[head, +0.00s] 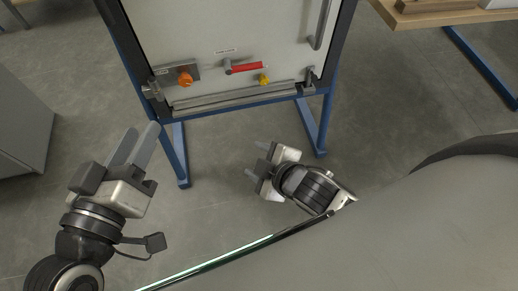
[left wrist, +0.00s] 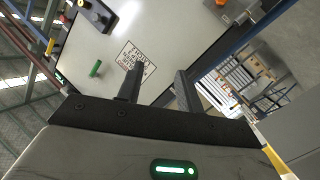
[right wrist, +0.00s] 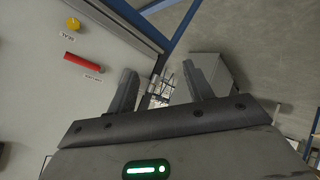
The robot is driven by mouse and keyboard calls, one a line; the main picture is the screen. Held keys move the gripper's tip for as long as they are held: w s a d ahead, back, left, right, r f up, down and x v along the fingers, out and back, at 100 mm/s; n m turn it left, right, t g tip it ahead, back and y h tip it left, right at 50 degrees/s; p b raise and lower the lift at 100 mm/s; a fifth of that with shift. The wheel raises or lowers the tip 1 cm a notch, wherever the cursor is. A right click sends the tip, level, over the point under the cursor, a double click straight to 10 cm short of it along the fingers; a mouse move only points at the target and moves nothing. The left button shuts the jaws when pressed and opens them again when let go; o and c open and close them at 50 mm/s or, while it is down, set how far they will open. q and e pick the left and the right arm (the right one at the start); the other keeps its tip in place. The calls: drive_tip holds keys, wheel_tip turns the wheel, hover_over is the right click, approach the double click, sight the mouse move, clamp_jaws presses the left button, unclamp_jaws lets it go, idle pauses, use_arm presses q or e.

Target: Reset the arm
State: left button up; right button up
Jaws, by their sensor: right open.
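My left gripper (head: 142,128) is at the left of the head view, in front of and below the panel. Its two fingers stand apart with nothing between them, as the left wrist view (left wrist: 158,80) also shows. My right gripper (head: 256,160) is right of centre, below the panel's lower edge. Its fingers are apart and empty in the right wrist view (right wrist: 160,80). Neither gripper touches the panel.
A white panel (head: 215,30) in a blue-legged frame carries a red handle (head: 247,67), an orange knob (head: 185,79), a yellow knob (head: 263,79) and a long grey handle (head: 322,25). A wooden table (head: 440,15) stands at right, a grey cabinet (head: 22,125) at left.

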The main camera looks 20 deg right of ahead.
use_arm(q)
drive_tip(key=shift+r, duration=0.4)
use_arm(e)
drive_tip(key=shift+s+r+m, duration=0.25)
drive_tip(key=shift+r+m, duration=0.3)
drive_tip(key=shift+m, duration=0.15)
use_arm(q)
drive_tip(key=s+a+f+g+y+p, duration=0.1)
drive_tip(key=a+f+y+p, duration=0.1)
drive_tip(key=f, duration=0.5)
drive_tip(key=s+a+f+m+g+y+p, duration=0.1)
drive_tip(key=a+f+g+y+p, duration=0.1)
drive_tip(key=a+f, duration=0.3)
wheel_tip(320, 180, down, 4)
drive_tip(key=shift+s+r+y+p, duration=0.2)
drive_tip(key=shift+y+p, duration=0.25)
drive_tip(key=shift+y, duration=0.45)
use_arm(e)
wheel_tip(320, 180, up, 6)
drive_tip(key=s+d+m, duration=0.1)
drive_tip(key=s+m, duration=0.1)
drive_tip(key=m, duration=0.6)
drive_tip(key=shift+d+t+y, duration=0.3)
drive_tip(key=shift+t+y, duration=0.1)
use_arm(q)
drive_tip(key=shift+a, duration=0.1)
use_arm(e)
drive_tip(key=shift+s, duration=0.1)
drive_tip(key=shift+c, duration=0.3)
